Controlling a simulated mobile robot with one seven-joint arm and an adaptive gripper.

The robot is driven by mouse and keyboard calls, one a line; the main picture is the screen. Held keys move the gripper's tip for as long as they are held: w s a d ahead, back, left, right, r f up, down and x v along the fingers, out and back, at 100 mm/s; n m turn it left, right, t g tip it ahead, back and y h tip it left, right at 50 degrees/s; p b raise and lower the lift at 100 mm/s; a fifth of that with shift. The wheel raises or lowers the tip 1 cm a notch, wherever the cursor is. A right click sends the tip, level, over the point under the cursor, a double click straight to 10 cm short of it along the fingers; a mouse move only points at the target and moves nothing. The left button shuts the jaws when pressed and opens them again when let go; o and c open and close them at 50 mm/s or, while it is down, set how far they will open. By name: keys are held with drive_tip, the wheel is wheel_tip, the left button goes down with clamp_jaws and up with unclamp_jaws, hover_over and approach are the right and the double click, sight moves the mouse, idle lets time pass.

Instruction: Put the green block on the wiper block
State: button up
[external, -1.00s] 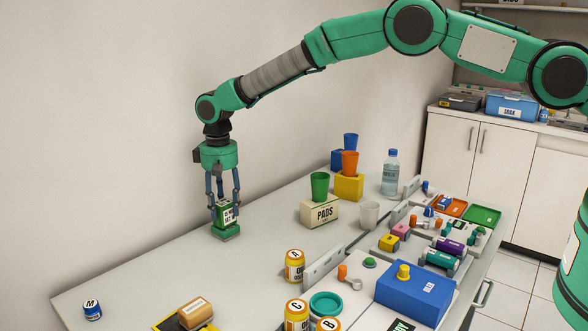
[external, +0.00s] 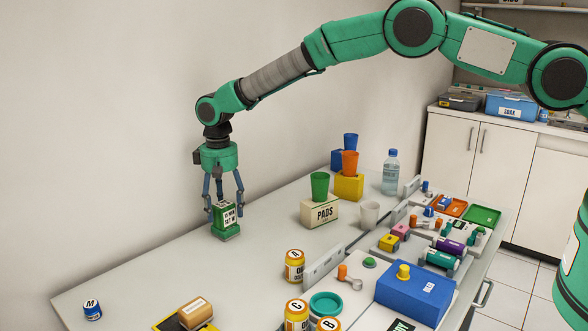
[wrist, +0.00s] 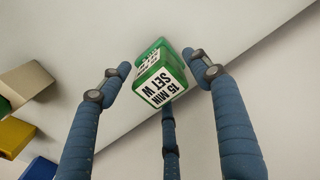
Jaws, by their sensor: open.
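A green block (external: 224,213) with a white printed label stands between the fingers of my gripper (external: 224,200). The label reads in part "15 MIN SET W" in the wrist view, where the block (wrist: 160,88) sits among the three blue fingers. Below the block is another green piece (external: 227,234) at the tabletop; I cannot tell whether it is separate. My gripper is open, its fingers spread apart around the upper block. No label saying wiper is readable. A tan block (external: 196,312) with a white label lies on a yellow and black piece at the front.
A blue-capped jar (external: 92,309) stands at the front left. A PADS box (external: 319,211) bears a green cup (external: 319,185). Labelled yellow jars (external: 294,265) stand at the front centre. Trays with small items fill the right side. The tabletop around the green block is clear.

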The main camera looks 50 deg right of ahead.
sight(223, 204)
wheel_tip(223, 204, up, 12)
drive_tip(key=shift+r, duration=0.15)
idle(0.6)
idle(0.7)
